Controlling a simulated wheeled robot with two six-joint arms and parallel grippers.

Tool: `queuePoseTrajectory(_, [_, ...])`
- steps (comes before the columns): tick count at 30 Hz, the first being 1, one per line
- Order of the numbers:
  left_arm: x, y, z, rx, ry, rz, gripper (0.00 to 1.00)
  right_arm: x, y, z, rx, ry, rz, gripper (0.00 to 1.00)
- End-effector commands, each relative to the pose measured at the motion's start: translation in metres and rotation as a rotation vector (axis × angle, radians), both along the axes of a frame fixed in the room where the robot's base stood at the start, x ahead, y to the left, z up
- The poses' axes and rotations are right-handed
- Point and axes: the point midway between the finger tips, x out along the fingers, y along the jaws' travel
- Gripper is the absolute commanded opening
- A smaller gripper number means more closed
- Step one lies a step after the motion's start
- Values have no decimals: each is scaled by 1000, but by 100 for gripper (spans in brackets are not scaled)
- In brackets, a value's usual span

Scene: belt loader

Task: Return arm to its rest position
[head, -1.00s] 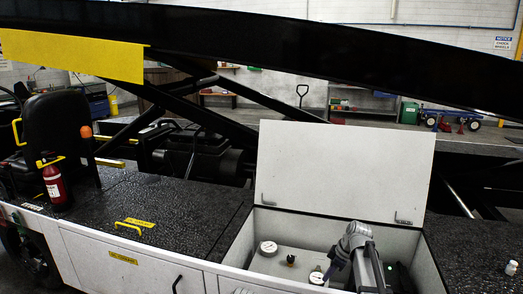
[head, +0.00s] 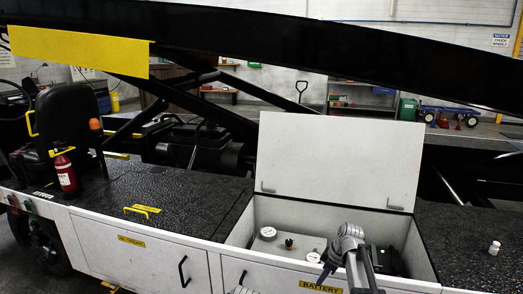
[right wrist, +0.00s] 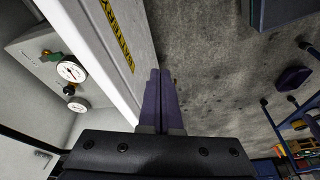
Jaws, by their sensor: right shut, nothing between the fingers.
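My right arm (head: 360,262) reaches up from the bottom of the head view. Its gripper (head: 325,272) shows dark purple fingers pointing down at the front edge of the open battery compartment (head: 395,278). In the right wrist view the two fingers (right wrist: 160,75) are pressed together with nothing between them. They are outside the compartment, beside its white front wall and the yellow BATTERY label (right wrist: 119,38), over the grey floor. My left gripper is not seen; a small grey part shows at the bottom edge of the head view.
The compartment's white lid (head: 338,160) stands open. Inside are gauges (head: 267,233) and a dark knob (head: 289,243). A small white bottle (head: 494,248) stands on the black deck at right. A red extinguisher (head: 65,172) is at left. The black boom (head: 280,45) crosses above.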

Motion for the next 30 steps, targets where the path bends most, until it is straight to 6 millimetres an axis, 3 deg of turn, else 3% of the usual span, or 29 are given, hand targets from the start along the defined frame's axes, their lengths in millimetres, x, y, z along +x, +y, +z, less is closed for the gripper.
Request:
queuePoseTrajectory(8, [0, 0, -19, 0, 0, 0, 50, -44, 43, -22, -39, 73, -88, 0])
queuePoseTrajectory(19, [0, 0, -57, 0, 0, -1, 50, -149, 113, -66, -170, 193, -344, 0])
queuePoseTrajectory(30, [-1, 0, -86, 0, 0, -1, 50, -236, 141, -95, -294, 216, -591, 0])
